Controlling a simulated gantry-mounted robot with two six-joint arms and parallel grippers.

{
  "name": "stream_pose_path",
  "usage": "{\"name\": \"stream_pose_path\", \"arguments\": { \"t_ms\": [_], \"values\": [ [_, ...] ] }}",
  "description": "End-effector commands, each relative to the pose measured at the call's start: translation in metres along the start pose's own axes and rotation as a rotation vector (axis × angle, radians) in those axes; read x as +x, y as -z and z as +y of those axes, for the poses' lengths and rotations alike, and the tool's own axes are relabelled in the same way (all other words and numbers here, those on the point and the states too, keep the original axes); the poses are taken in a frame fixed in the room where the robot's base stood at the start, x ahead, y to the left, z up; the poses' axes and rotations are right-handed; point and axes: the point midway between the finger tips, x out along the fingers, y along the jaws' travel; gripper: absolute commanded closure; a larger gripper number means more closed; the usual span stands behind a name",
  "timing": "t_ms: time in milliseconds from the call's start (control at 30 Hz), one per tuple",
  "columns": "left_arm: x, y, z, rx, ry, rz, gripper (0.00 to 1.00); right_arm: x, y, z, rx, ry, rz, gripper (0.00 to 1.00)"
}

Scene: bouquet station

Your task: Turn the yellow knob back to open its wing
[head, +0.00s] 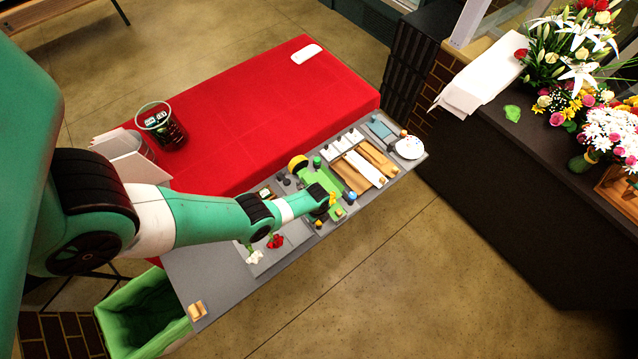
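My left arm reaches in from the left over the grey bench (205,275). My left gripper (325,196) is at a green fixture (334,184) with small coloured knobs around it. A small yellow piece (333,199) shows right at the fingertips and may be the yellow knob; the gripper partly hides it. I cannot tell whether the fingers touch it or are shut. A larger yellow round part (297,163) is at the fixture's far left. A green knob (317,161) and a blue knob (351,198) also show. The wing positions are too small to tell. My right gripper is out of view.
A red-covered table (255,110) lies behind the bench, with a dark bucket (160,127) on it. Wooden trays (352,176) and a white round dish (409,148) are right of the fixture. A red flower (275,241) lies near my forearm. A green bin (143,312) stands at front left.

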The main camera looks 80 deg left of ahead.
Motion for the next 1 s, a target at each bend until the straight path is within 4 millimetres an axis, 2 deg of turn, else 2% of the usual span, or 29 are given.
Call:
{"name": "stream_pose_path", "arguments": {
  "t_ms": [33, 267, 667, 1000],
  "values": [
    [0.0000, 0.0001, -0.0001, 0.000, 0.000, 0.000, 0.60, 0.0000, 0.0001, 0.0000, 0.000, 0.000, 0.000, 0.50],
    [0.0000, 0.0001, -0.0001, 0.000, 0.000, 0.000, 1.00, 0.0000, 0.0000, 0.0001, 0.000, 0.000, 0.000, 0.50],
    [0.0000, 0.0003, -0.0001, -0.034, 0.000, -0.001, 1.00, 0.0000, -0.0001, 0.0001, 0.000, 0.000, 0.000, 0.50],
    [0.0000, 0.0007, -0.0001, -0.235, 0.000, -0.008, 1.00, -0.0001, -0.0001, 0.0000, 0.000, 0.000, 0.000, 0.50]
  ]
}}
